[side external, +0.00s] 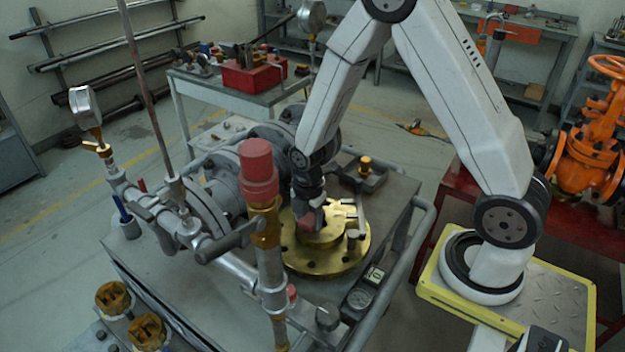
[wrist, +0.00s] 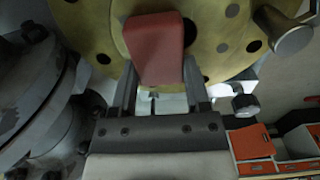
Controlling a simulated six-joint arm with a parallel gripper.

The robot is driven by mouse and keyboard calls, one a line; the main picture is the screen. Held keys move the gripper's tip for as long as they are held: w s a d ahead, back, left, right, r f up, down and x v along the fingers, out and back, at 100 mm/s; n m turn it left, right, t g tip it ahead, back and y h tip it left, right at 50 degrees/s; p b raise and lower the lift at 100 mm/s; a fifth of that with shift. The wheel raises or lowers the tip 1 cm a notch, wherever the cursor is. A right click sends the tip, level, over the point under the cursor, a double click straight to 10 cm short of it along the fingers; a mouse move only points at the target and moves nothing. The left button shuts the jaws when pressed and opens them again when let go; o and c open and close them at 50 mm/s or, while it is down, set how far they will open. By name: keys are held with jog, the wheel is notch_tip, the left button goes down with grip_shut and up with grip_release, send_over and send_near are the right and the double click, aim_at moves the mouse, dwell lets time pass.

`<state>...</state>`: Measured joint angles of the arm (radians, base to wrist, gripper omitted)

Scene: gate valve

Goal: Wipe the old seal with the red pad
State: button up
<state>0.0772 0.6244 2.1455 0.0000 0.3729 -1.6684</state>
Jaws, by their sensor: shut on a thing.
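My gripper (side external: 311,207) is shut on the red pad (wrist: 155,50), and its two fingers (wrist: 159,88) show on either side of the pad in the wrist view. The pad (side external: 306,224) also shows small in the side view, low over the raised middle of the brass flange (side external: 325,263). In the wrist view the brass flange (wrist: 90,25), with dark bolt holes, fills the top behind the pad. I cannot tell whether the pad touches it. I cannot make out the old seal as a separate part; the pad and gripper hide some of the flange's middle.
A red-capped pipe (side external: 259,170) stands close left of the flange, with grey valve piping beyond. A black tray (side external: 362,178) lies behind it, and a gauge (side external: 359,298) sits in front. A cart rail (side external: 425,225) runs along the right edge.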

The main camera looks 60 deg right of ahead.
jog(key=shift+w, duration=2.05)
jog(key=shift+s, duration=2.15)
jog(key=shift+w+r, duration=0.1)
jog(key=shift+r, duration=4)
